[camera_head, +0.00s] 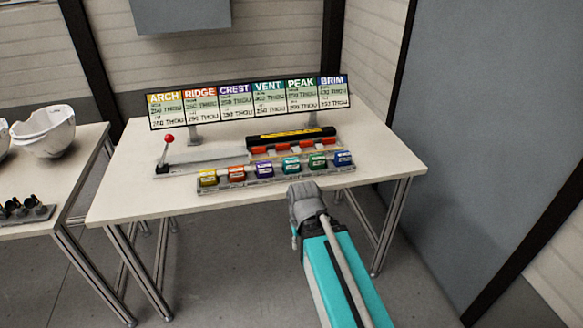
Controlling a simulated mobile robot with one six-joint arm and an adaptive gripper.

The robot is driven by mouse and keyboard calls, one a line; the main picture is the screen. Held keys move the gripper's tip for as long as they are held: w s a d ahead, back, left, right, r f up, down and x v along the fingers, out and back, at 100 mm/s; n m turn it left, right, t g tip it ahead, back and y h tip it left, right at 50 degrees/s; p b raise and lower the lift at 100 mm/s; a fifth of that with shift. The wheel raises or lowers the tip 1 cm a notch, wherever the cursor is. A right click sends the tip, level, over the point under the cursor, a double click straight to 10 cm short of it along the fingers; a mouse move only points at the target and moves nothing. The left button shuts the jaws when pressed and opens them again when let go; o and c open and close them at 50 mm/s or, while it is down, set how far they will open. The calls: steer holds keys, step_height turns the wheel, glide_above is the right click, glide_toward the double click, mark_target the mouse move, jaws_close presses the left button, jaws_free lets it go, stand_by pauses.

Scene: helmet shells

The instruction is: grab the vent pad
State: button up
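A row of small coloured pads sits in a grey rack (222,184) near the front of the table. The teal pad (291,165), fourth from the left, matches the teal VENT heading on the sign, though its own label is too small to read. My arm's grey end (306,203) is at the table's front edge, in front of and below the teal pad, apart from it. My gripper's fingers cannot be made out, so whether they are open or shut does not show.
The other pads are yellow (208,178), orange (236,172), purple (264,169), green (318,161) and blue (344,158). Behind them are a black-and-orange fixture (291,140), a red-knobbed lever (168,139) and the sign (250,102). White shells (45,130) stand on the left table.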

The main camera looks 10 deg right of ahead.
stand_by(0.4)
step_height(320, 180, up, 14)
steer(key=p, duration=1.4)
steer(key=shift+f, duration=0.1)
steer(key=shift+o, duration=1.2)
steer(key=shift+d, duration=0.15)
